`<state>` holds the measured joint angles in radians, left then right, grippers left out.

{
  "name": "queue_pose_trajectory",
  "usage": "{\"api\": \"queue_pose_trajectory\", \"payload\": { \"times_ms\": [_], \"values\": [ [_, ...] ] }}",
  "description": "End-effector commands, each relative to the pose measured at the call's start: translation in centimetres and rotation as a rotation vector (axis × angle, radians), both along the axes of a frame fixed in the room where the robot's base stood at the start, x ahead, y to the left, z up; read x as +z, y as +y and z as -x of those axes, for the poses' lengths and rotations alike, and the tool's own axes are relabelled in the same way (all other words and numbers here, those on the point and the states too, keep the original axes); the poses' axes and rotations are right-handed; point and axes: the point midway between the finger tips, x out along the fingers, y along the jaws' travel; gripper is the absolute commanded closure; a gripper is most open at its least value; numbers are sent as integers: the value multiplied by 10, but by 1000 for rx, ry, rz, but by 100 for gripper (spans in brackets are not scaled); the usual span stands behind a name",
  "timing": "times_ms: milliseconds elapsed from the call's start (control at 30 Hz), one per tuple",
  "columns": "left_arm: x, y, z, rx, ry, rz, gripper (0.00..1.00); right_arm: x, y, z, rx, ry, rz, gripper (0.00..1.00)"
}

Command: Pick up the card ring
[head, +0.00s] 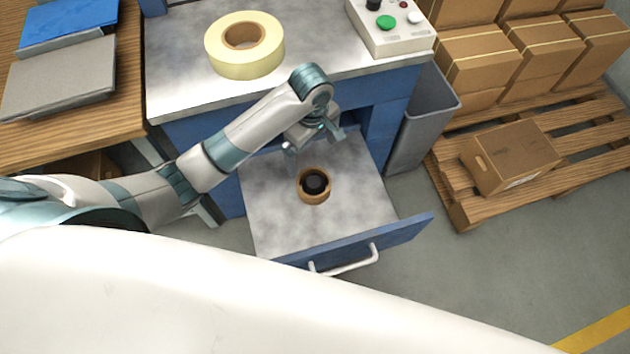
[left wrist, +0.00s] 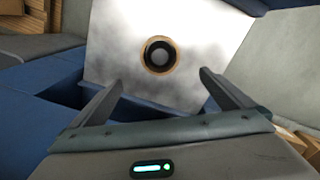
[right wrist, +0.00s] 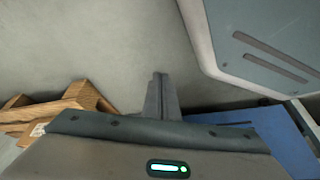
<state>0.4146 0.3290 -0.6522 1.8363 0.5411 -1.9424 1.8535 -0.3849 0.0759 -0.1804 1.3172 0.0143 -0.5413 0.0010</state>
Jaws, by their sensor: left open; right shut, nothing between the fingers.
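The card ring (head: 314,199) is a small tan ring around a black round core, lying on the grey bottom of the open drawer. It also shows in the left wrist view (left wrist: 146,61), ahead of the fingers. My left gripper (head: 316,147) is above the back part of the drawer, open and empty, apart from the ring. In the left wrist view my left gripper (left wrist: 158,92) has its two fingers spread wide. My right gripper (right wrist: 161,78) shows only in the right wrist view, shut with its fingers together and nothing between them.
The pulled-out drawer (head: 279,231) has a blue front with a white handle (head: 345,262). A large cream tape roll (head: 240,62) and a control box (head: 391,31) sit on the bench above. A grey bin (head: 427,115) and a wooden pallet with cartons (head: 512,157) stand to the right.

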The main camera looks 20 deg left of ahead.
Motion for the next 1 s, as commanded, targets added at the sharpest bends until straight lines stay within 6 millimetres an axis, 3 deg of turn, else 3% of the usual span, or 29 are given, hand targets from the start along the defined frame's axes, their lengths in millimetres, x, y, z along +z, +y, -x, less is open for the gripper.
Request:
{"api": "queue_pose_trajectory", "payload": {
  "times_ms": [167, 367, 800, 1000],
  "values": [
    [-1, 0, 0, 0, 0, 0, 0, -4, -4, 16, 3, 19, 6, 100],
    [-17, 1, 0, 0, 2, -1, 0, -6, -13, 12, 7, 21, 18, 100],
    [-93, 1, 0, 1, 2, -2, 0, -6, -18, 9, -2, 58, 28, 100],
    [-117, 1, 0, 0, 0, -1, 0, -6, -19, 14, -7, 80, 30, 100]
  ]
}}
